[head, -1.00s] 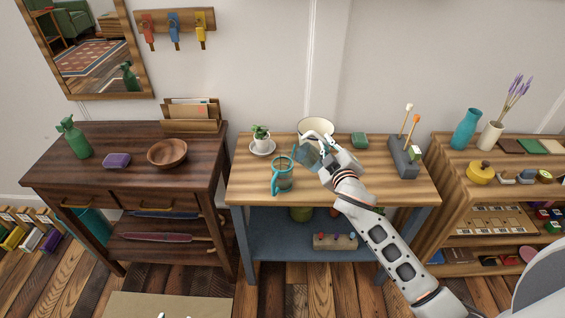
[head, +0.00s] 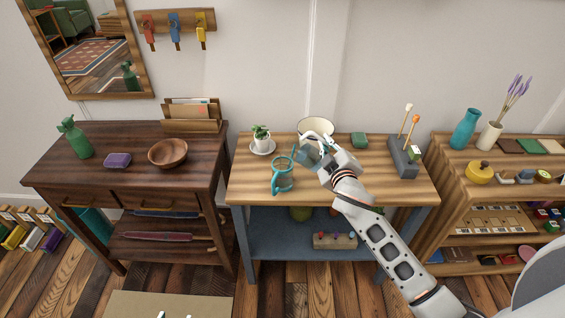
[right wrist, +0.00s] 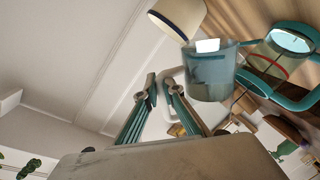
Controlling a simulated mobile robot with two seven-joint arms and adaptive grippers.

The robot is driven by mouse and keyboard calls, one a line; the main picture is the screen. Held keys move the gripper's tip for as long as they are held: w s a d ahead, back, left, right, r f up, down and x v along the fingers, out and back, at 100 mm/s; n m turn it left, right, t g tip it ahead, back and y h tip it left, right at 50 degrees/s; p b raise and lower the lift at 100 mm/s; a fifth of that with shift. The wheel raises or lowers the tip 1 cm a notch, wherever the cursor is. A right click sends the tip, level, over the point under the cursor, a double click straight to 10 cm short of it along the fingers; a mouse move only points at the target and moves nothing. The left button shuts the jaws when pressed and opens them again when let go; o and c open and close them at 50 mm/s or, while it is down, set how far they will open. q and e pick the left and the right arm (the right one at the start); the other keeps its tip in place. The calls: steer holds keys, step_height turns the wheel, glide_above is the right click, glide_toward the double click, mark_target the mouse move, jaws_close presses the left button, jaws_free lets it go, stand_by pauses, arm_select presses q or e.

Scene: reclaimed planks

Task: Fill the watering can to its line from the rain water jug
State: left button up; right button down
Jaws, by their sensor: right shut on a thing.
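The watering can (head: 283,181) stands upright on the middle table, clear-walled with a teal frame and handle. Its red line shows in the right wrist view (right wrist: 268,65). My right gripper (head: 322,150) is shut on the clear jug (head: 308,158), just right of the can and above the tabletop. In the right wrist view the jug (right wrist: 209,78) is bluish, with a pale handle at my fingers, and its wall overlaps the can's edge. I see no clear stream between them. The can's water level is too small to read.
The middle table (head: 245,186) also bears a potted plant (head: 261,137), a cream bowl (head: 316,127) behind the jug, a green block (head: 359,140) and a grey holder (head: 404,158).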

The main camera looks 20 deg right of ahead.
arm_select(q)
steer(key=shift+r, duration=0.15)
arm_select(e)
steer(key=shift+r, duration=0.15)
arm_select(q)
steer(key=shift+s+a+r+p, duration=0.15)
steer(key=shift+a+p, duration=0.15)
steer(key=shift+p, duration=0.35)
arm_select(e)
steer(key=shift+a+r+n, duration=0.1)
steer(key=shift+n, duration=0.3)
stand_by(1.0)
arm_select(q)
steer(key=shift+a+y, duration=0.2)
steer(key=shift+y, duration=0.1)
arm_select(e)
steer(key=shift+w+r, duration=0.1)
arm_select(q)
steer(key=shift+s+a+f+p, duration=0.15)
steer(key=shift+s+f+p, duration=0.1)
steer(key=shift+p, duration=0.1)
arm_select(e)
steer(key=shift+a+r, duration=0.1)
